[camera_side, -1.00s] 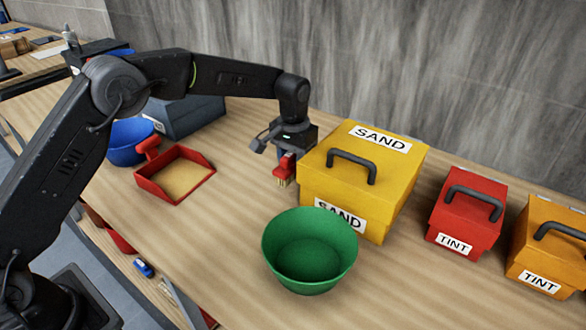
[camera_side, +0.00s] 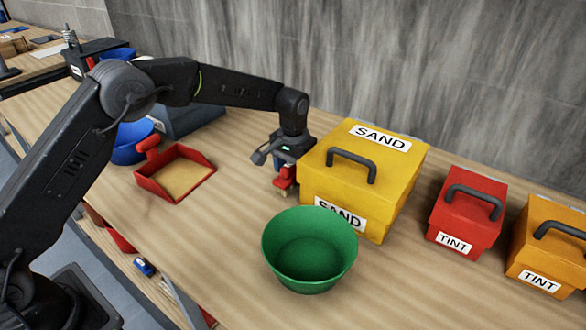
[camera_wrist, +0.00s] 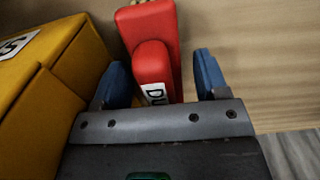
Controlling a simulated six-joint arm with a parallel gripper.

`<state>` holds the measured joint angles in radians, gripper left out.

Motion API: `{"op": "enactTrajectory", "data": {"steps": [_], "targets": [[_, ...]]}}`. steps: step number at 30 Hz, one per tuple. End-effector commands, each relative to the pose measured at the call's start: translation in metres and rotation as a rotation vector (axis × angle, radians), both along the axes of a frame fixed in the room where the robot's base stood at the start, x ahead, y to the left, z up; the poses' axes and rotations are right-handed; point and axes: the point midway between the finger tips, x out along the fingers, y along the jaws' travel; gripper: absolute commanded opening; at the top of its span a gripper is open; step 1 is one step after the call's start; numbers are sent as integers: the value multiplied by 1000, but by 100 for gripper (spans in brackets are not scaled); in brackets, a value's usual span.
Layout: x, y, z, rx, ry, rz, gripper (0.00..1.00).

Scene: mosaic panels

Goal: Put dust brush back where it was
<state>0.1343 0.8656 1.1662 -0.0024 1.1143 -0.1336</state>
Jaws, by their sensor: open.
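The dust brush (camera_side: 285,178) is red with pale bristles. It stands upright, bristles down, on or just above the table left of the yellow SAND box; I cannot tell if the bristles touch the wood. In the wrist view the brush (camera_wrist: 152,55) has a partly hidden white label starting "DU". My gripper (camera_side: 281,164) is directly above it. In the wrist view my gripper (camera_wrist: 161,72) has its blue fingers open on either side of the red handle, with a gap at each side.
The yellow SAND box (camera_side: 318,186) is close on the right. A green bowl (camera_side: 310,250) stands in front. A red dustpan (camera_side: 150,188) and blue bowl (camera_side: 130,148) are at left. A red TINT box (camera_side: 465,215) and an orange one (camera_side: 545,245) stand farther right.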

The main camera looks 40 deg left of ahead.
Motion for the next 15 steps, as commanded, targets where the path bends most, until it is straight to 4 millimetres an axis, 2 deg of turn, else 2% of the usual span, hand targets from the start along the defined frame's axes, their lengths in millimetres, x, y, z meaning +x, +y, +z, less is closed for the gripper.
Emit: {"op": "enactTrajectory", "data": {"steps": [5, 8, 15], "targets": [[0, 0, 4, 0, -2, 0, 67], [1, 0, 15, 0, -2, 0, 67], [1, 0, 65, -1, -5, 0, 67]]}}
